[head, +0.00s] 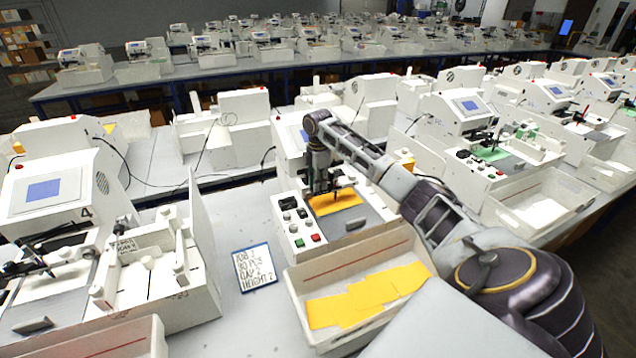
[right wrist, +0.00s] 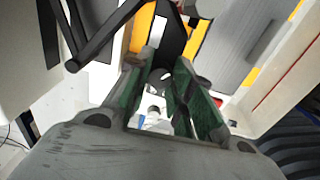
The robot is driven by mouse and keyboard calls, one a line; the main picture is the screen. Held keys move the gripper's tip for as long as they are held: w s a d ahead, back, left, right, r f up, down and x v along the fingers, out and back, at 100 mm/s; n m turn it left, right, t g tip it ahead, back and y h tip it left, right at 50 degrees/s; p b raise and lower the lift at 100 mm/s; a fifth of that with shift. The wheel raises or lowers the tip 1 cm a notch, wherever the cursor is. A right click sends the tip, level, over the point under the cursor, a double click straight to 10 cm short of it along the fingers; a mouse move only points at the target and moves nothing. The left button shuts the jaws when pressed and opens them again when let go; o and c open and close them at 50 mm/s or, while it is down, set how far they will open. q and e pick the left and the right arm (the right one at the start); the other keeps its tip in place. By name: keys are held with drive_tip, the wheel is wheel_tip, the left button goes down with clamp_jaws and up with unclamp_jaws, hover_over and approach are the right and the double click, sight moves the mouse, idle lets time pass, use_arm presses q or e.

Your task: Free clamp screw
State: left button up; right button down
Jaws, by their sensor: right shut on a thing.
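My right gripper (head: 325,188) reaches down over the plotter's pen carriage, above the card. In the right wrist view its green-padded fingers (right wrist: 168,98) are closed around a small dark round part (right wrist: 160,76) on the black carriage, which looks like the clamp screw. The fingers hide much of it, and the pen is hard to make out. My left gripper is in neither view.
A white tray (head: 302,282) of yellow cards (head: 350,302) stands before the plotter. A handwritten job sign (head: 254,268) lies left of it. Another plotter (head: 45,195) stands at the left, and more white machines fill the benches behind and to the right.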

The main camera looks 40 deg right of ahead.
drive_tip(key=shift+r, duration=0.15)
drive_tip(key=c, duration=1.2)
unclamp_jaws()
wheel_tip(320, 180, up, 12)
idle(0.6)
